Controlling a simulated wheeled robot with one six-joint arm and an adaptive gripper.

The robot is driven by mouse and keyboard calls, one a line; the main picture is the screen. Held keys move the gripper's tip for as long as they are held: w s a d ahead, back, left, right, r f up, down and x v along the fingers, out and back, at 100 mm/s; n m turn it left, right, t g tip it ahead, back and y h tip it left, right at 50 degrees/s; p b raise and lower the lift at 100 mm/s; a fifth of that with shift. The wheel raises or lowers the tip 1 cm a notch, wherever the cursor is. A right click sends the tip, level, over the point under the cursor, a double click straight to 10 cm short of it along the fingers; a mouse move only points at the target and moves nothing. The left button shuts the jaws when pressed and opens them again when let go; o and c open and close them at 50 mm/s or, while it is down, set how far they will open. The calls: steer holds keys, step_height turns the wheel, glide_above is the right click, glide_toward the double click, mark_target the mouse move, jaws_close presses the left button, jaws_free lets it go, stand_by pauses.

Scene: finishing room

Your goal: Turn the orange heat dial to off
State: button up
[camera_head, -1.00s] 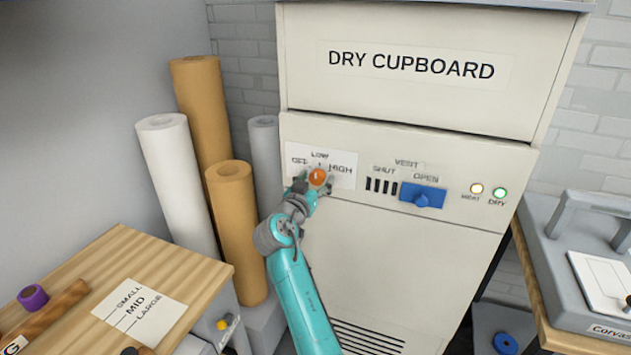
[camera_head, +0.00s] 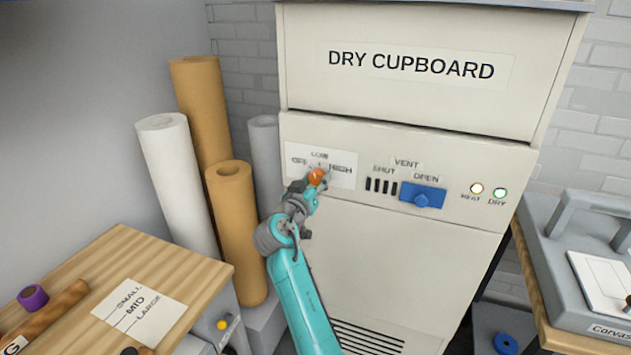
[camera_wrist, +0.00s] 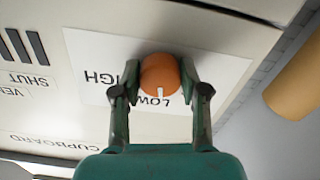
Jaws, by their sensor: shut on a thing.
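The orange heat dial (camera_head: 317,175) sits on a white label on the front of the dry cupboard, with LOW above it, OFF to its left and HIGH to its right. In the wrist view, which is upside down, the dial (camera_wrist: 160,76) shows a white mark pointing toward the word LOW. My gripper (camera_wrist: 160,82) has one finger on each side of the dial and is shut on it. In the head view, my gripper (camera_head: 316,179) partly covers the dial and label, so OFF is hard to read.
A blue vent slider (camera_head: 422,196) is to the right of the dial, at the OPEN end. HEAT (camera_head: 476,188) and DRY (camera_head: 500,192) lamps are lit further right. Tall rolls (camera_head: 232,230) stand left of the cupboard, close to my arm. A wooden bench (camera_head: 190,265) is at lower left.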

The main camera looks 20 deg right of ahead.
steer(key=n, duration=0.4)
steer(key=shift+n, duration=0.3)
steer(key=n, duration=0.4)
steer(key=shift+n, duration=0.3)
steer(key=o, duration=1.1)
steer(key=shift+o, duration=0.2)
steer(key=v, duration=1.2)
